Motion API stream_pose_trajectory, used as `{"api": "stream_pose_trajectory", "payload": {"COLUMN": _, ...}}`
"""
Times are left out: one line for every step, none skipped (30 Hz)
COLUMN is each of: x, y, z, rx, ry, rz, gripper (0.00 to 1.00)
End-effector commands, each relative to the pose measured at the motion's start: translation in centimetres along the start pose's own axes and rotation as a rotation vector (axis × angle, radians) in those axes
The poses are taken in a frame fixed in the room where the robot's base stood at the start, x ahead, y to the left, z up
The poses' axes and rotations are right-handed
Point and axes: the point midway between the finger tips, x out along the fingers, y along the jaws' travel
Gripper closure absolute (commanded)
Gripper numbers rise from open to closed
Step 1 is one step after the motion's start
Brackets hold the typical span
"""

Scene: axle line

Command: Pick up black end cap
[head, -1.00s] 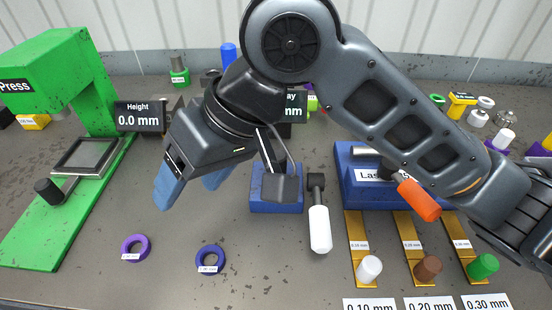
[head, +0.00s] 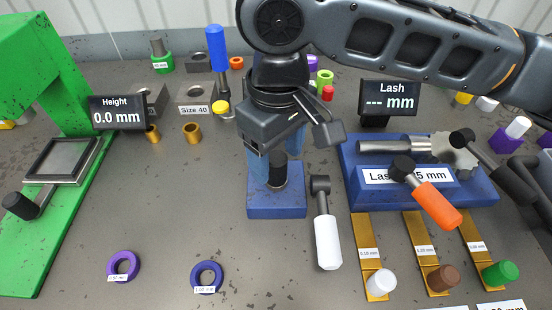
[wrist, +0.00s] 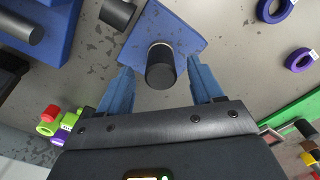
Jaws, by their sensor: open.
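A black cylinder, which looks like the black end cap (head: 277,173), stands upright on a small blue block (head: 276,205) in the middle of the bench. In the wrist view the cap (wrist: 160,70) shows from above as a dark round end, with the blue block (wrist: 187,32) beneath it. My gripper (head: 276,170) points down over the block, its blue fingers on either side of the cap. In the wrist view the open gripper (wrist: 161,72) has a clear gap between each finger and the cap.
A white-handled tool (head: 327,240) lies just right of the block. A larger blue fixture (head: 480,195) with an orange-handled tool (head: 435,205) stands further right. The green press (head: 35,250) is at the left. Purple (head: 123,265) and dark blue (head: 207,276) rings lie in front.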

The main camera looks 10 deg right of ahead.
Motion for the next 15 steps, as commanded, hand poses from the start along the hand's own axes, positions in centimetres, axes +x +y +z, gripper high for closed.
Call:
{"api": "stream_pose_trajectory", "payload": {"x": 0.7, "y": 0.1, "z": -0.1, "rx": 0.001, "ry": -0.003, "rz": 0.001, "gripper": 0.34}}
{"api": "stream_pose_trajectory", "payload": {"x": 1.1, "y": 0.0, "z": -0.1, "rx": 0.001, "ry": -0.003, "rz": 0.000, "gripper": 0.34}}
{"api": "stream_pose_trajectory", "payload": {"x": 1.7, "y": 0.0, "z": -0.1, "rx": 0.000, "ry": -0.003, "rz": 0.000, "gripper": 0.34}}
{"api": "stream_pose_trajectory", "payload": {"x": 2.0, "y": 0.0, "z": -0.1, "rx": 0.000, "ry": -0.002, "rz": 0.000, "gripper": 0.34}}
{"api": "stream_pose_trajectory", "payload": {"x": 2.4, "y": 0.0, "z": -0.1, "rx": 0.000, "ry": -0.001, "rz": 0.000, "gripper": 0.34}}
{"api": "stream_pose_trajectory", "payload": {"x": 2.6, "y": 0.0, "z": -0.1, "rx": 0.000, "ry": -0.001, "rz": 0.000, "gripper": 0.34}}
{"api": "stream_pose_trajectory", "payload": {"x": 2.8, "y": 0.0, "z": -0.1, "rx": 0.000, "ry": -0.001, "rz": 0.000, "gripper": 0.34}}
{"api": "stream_pose_trajectory", "payload": {"x": 2.9, "y": 0.0, "z": -0.1, "rx": -0.001, "ry": -0.001, "rz": 0.000, "gripper": 0.34}}
{"api": "stream_pose_trajectory", "payload": {"x": 3.0, "y": 0.0, "z": -0.1, "rx": -0.001, "ry": -0.001, "rz": 0.000, "gripper": 0.34}}
{"api": "stream_pose_trajectory", "payload": {"x": 3.1, "y": 0.0, "z": -0.1, "rx": -0.001, "ry": 0.000, "rz": 0.000, "gripper": 0.34}}
{"api": "stream_pose_trajectory", "payload": {"x": 3.1, "y": 0.0, "z": -0.1, "rx": -0.001, "ry": 0.000, "rz": 0.000, "gripper": 0.34}}
{"api": "stream_pose_trajectory", "payload": {"x": 3.1, "y": 0.0, "z": -0.1, "rx": -0.001, "ry": 0.000, "rz": 0.000, "gripper": 0.34}}
{"api": "stream_pose_trajectory", "payload": {"x": 3.1, "y": 0.0, "z": -0.1, "rx": -0.001, "ry": 0.000, "rz": 0.000, "gripper": 0.34}}
{"api": "stream_pose_trajectory", "payload": {"x": 3.1, "y": 0.0, "z": -0.1, "rx": -0.001, "ry": 0.000, "rz": -0.001, "gripper": 0.34}}
{"api": "stream_pose_trajectory", "payload": {"x": 3.1, "y": 0.0, "z": -0.1, "rx": -0.001, "ry": 0.000, "rz": -0.001, "gripper": 0.35}}
